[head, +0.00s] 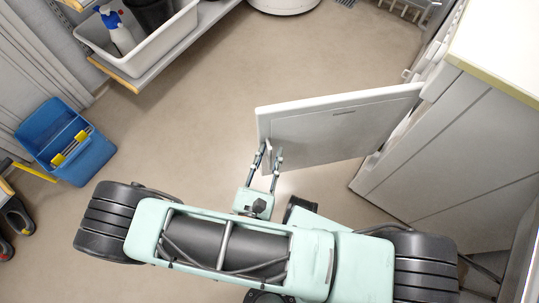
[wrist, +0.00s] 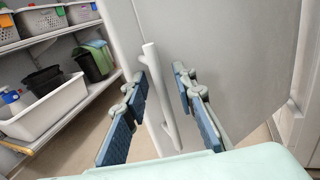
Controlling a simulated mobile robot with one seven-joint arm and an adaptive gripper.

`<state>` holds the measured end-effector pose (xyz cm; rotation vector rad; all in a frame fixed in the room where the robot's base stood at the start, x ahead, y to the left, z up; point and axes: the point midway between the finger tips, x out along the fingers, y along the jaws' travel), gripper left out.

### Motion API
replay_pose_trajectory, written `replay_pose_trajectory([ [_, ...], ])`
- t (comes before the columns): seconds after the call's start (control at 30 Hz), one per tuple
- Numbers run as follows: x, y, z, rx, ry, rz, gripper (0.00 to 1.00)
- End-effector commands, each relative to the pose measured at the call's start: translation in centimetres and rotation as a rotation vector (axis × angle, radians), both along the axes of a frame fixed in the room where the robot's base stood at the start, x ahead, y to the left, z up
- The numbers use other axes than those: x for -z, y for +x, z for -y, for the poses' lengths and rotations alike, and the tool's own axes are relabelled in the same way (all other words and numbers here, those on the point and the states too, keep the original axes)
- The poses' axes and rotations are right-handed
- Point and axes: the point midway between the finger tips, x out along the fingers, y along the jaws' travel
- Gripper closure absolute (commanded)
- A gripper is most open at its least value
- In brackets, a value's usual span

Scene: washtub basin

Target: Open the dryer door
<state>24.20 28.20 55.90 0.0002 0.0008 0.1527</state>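The white dryer door (head: 345,125) stands swung out from the front of the white dryer (head: 445,150), which is at the right in the head view.
A shelf at the upper left holds a white tub (head: 135,45) with a spray bottle (head: 117,32). A blue bucket (head: 65,142) with yellow parts stands on the floor at the left. Floor between the shelf and the door is clear. A pale countertop (head: 500,45) tops the dryer.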

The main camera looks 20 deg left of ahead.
Motion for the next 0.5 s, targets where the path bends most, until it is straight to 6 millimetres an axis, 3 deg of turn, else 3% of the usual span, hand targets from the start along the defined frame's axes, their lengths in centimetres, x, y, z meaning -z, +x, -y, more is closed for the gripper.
replay_pose_trajectory([
  [0.3,-5.3,0.0,0.0,0.000,0.003,0.001,0.75],
  [0.5,-7.5,0.0,-0.1,-0.001,0.002,0.000,0.75],
])
